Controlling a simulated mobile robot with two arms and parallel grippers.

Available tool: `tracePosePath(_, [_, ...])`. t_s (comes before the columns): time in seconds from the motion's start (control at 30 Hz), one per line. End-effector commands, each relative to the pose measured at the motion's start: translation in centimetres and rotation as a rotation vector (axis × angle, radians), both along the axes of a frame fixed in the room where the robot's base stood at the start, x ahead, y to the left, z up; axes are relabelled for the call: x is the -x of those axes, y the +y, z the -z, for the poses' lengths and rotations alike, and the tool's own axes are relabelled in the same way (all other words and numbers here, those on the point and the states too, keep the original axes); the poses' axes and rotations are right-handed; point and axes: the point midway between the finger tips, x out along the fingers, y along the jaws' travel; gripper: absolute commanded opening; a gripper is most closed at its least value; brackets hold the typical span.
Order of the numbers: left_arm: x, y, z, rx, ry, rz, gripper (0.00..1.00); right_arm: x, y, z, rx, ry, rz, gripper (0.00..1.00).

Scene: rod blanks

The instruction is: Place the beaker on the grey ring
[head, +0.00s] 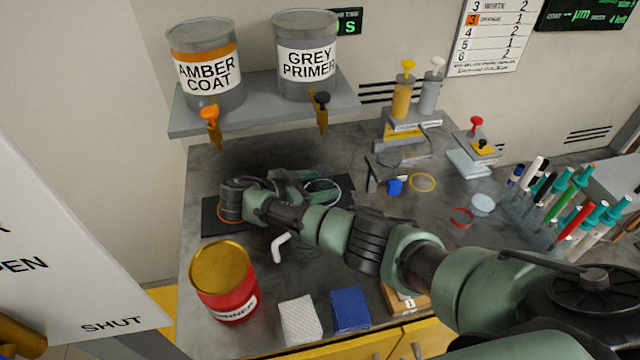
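A pale grey ring outline (337,188) shows on the dark mat under the grey primer tap. My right arm reaches in from the right, across the bench. Its wrist bends over the left part of the mat, and the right gripper (306,186) lies beside the pale outline, mostly hidden by my own arm. I cannot see whether its fingers are open or shut. I cannot make out the beaker clearly; it may be hidden behind the arm or gripper. An orange ring (222,219) is partly covered by my wrist. My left gripper is not in view.
A shelf (190,122) above holds the amber coat (206,72) and grey primer (306,60) tins. A red tin (228,285), white cloth (300,318) and blue cloth (351,308) are in front. A yellow ring (432,187) and a marker rack stand right.

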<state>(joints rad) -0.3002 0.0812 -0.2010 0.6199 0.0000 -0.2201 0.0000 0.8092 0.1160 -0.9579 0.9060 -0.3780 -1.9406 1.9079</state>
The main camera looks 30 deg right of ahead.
Motion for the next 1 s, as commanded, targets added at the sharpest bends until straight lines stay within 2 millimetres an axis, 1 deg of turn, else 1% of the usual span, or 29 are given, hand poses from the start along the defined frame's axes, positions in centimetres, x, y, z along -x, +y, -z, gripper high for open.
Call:
tracePosePath(0.37, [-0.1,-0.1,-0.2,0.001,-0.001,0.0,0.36,0.0,0.0,-0.3,0.0,0.0,0.0,0.78])
tracePosePath(0.47, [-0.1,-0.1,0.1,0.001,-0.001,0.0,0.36,0.1,0.7,-0.4,-0.001,0.0,-0.001,0.78])
tracePosePath(0.57, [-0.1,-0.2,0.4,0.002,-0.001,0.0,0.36,0.2,2.2,-0.9,-0.003,-0.003,-0.002,0.78])
tracePosePath(0.8, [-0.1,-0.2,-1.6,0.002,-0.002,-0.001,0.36,1.0,7.2,-3.4,-0.006,0.004,-0.001,0.78])
tracePosePath(1.0, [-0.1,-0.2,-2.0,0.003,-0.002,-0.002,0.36,1.4,10.0,-4.4,-0.003,0.001,0.0,0.78])
